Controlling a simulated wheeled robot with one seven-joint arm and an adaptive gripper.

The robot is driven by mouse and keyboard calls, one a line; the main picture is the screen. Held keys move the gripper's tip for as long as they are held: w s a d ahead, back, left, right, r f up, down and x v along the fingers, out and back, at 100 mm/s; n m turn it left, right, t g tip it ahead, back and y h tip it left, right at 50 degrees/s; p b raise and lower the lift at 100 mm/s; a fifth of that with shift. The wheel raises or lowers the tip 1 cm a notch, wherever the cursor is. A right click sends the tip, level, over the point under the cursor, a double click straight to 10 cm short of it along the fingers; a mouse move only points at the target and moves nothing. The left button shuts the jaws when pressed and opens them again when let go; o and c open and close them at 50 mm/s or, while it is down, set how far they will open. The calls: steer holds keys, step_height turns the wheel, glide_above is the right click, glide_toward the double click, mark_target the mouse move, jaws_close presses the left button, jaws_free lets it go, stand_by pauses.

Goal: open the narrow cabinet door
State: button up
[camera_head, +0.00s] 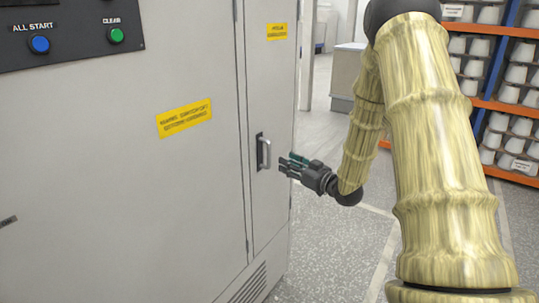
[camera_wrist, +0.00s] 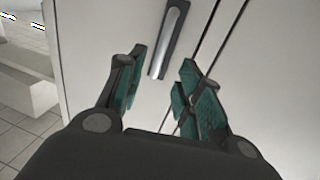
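The narrow cabinet door (camera_head: 270,95) is a tall grey panel at the right end of the cabinet front, and it looks closed. Its handle (camera_head: 264,153) is a short upright metal bar on a dark plate. In the wrist view the handle (camera_wrist: 170,38) lies just beyond the fingertips, between their lines. My gripper (camera_head: 287,165) is just right of the handle in the head view, pointing at it. In the wrist view my gripper (camera_wrist: 160,85) has its green-padded fingers spread apart with nothing between them. I see no contact with the handle.
The wide cabinet panel (camera_head: 120,190) with a yellow label fills the left. A dark control panel (camera_head: 75,30) with blue and green buttons is above it. Racks of bobbins (camera_head: 520,95) stand at the right. Speckled floor (camera_head: 335,250) is clear beside the cabinet.

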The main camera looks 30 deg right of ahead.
mark_target(269, 164)
steer(key=w, duration=0.3)
steer(key=w+a+p, duration=0.1)
steer(key=w, duration=0.2)
steer(key=w+a, duration=0.1)
steer(key=w, duration=0.3)
steer(key=shift+p, duration=0.3)
jaws_close()
